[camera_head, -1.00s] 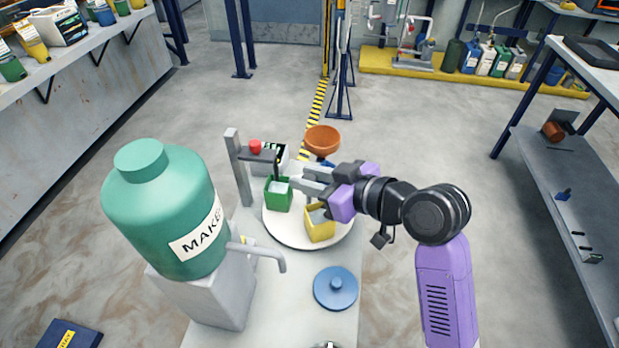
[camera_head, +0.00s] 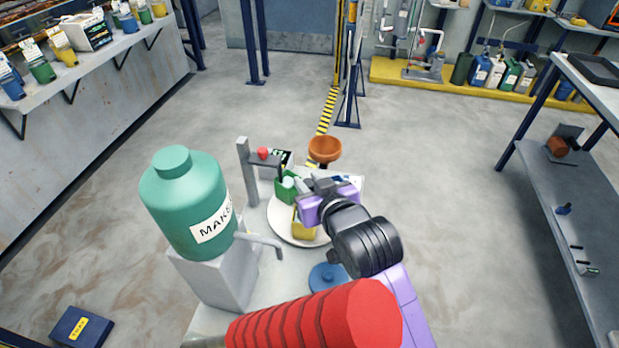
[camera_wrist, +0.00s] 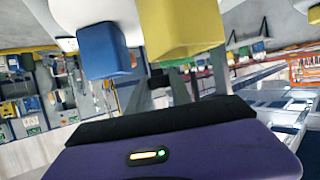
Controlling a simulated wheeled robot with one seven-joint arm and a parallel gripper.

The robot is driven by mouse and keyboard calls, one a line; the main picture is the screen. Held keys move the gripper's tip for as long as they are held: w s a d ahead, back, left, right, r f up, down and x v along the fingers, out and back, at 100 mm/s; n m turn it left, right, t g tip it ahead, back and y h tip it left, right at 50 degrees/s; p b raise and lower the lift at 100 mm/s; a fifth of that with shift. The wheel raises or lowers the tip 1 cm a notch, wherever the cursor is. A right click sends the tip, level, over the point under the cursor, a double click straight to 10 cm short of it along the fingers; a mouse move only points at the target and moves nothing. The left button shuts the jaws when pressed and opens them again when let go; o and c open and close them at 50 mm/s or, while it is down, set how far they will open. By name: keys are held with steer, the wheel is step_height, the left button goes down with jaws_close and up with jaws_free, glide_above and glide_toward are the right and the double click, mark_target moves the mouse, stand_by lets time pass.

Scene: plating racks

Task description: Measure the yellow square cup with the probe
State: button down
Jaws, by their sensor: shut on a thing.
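The yellow square cup (camera_head: 304,231) stands on the round white turntable (camera_head: 283,228), partly covered by my wrist. It shows large at the top of the wrist view (camera_wrist: 182,28). A green square cup (camera_head: 285,190) stands behind it, by the probe stand. The probe stand (camera_head: 245,170) has a red knob (camera_head: 263,153) on its arm; the probe tip is hard to make out. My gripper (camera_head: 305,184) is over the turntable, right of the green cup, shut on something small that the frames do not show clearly. A blue cup (camera_wrist: 104,50) is left of the yellow one in the wrist view.
A green tank (camera_head: 185,205) with a spout (camera_head: 265,241) stands at the left front of the turntable. A blue lid (camera_head: 326,277) lies in front, partly under my arm. An orange bowl-like funnel (camera_head: 325,149) is behind.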

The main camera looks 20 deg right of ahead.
steer(key=shift+f+m+g+h, duration=0.1)
steer(key=shift+m+g+h, duration=0.3)
steer(key=shift+m+h, duration=1.5)
steer(key=shift+h, duration=0.3)
steer(key=c, duration=1.1)
jaws_free()
steer(key=shift+c, duration=0.2)
steer(key=v, duration=0.8)
steer(key=shift+b, duration=0.4)
steer(key=shift+w, duration=0.1)
